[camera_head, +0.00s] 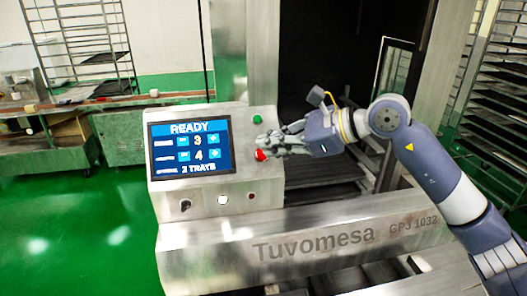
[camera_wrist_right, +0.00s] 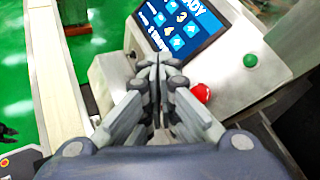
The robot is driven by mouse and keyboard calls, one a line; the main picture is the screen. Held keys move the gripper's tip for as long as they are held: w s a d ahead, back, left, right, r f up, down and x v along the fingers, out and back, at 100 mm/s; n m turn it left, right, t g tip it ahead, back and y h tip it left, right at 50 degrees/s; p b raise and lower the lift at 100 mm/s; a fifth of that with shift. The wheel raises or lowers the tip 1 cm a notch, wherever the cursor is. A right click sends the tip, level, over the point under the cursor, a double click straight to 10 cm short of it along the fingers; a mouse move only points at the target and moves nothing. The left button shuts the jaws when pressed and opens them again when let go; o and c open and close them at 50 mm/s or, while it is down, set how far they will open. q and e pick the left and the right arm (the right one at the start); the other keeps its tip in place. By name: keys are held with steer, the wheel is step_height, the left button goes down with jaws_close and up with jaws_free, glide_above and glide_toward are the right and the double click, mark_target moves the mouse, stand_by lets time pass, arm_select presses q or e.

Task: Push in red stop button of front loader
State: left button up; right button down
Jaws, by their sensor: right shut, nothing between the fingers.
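The red stop button (camera_head: 260,155) sits on the right side of the metal control panel (camera_head: 240,185), below a green button (camera_head: 257,119). It also shows in the right wrist view (camera_wrist_right: 202,93), just right of my fingers. My right gripper (camera_head: 266,141) is shut and empty. In the head view its fingertips appear close to the red button, slightly above it. In the right wrist view the fingertips (camera_wrist_right: 154,66) point toward the panel, left of the button. I cannot tell whether any finger touches the button.
The panel's screen (camera_head: 189,147) reads READY with numbers and tray text. A white button (camera_head: 222,200) and a dark knob (camera_head: 185,205) sit below it. The machine body marked Tuvomesa (camera_head: 310,243) runs along the front. Racks of trays (camera_head: 500,95) stand at the right.

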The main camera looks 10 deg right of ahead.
mark_target(263, 155)
steer(key=shift+s, duration=0.1)
stand_by(0.3)
steer(key=w+f, duration=0.5)
steer(key=w, duration=0.2)
steer(key=shift+w+b, duration=0.15)
steer(key=shift+b, duration=0.15)
stand_by(1.0)
steer(key=shift+f, duration=0.1)
steer(key=shift+w+f+b, duration=0.15)
steer(key=shift+w+b, duration=0.15)
steer(key=shift+w, duration=0.05)
